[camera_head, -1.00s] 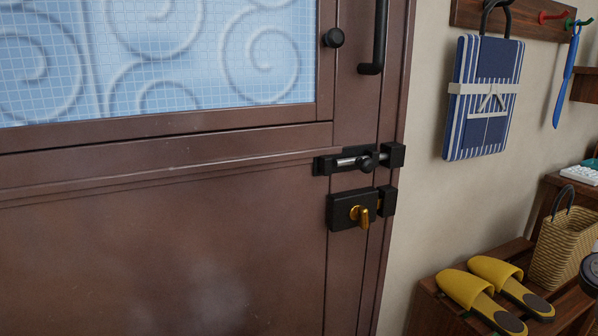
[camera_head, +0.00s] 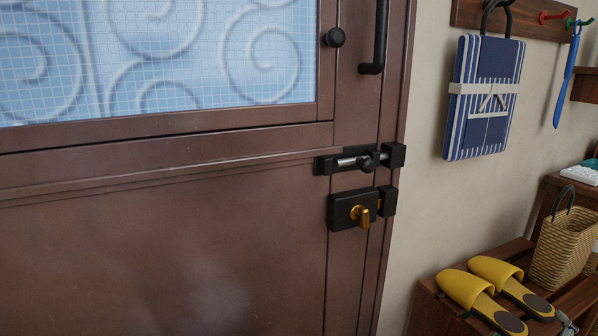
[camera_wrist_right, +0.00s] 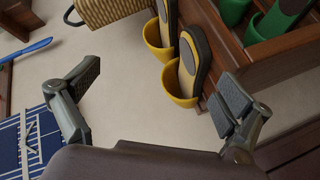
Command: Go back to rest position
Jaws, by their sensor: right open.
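My right gripper (camera_wrist_right: 156,85) is open and empty in the right wrist view, its two grey fingers spread wide apart. A small grey part of it (camera_head: 565,324) shows at the bottom right of the head view, by the yellow slippers (camera_head: 484,288). The brown door (camera_head: 150,230) has a black slide bolt (camera_head: 362,161) whose silver rod lies horizontal. Below it is a black lock (camera_head: 343,212) with a gold thumb-turn (camera_head: 361,216) standing roughly upright. No gripper touches the bolt or lock. My left gripper is not in view.
A wooden rack (camera_head: 430,305) holds the slippers and a woven basket (camera_head: 562,250) at the right. A blue striped bag (camera_head: 485,100) and a blue shoehorn (camera_head: 567,85) hang from a hook board (camera_head: 520,22). Green slippers (camera_wrist_right: 272,20) show in the wrist view.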

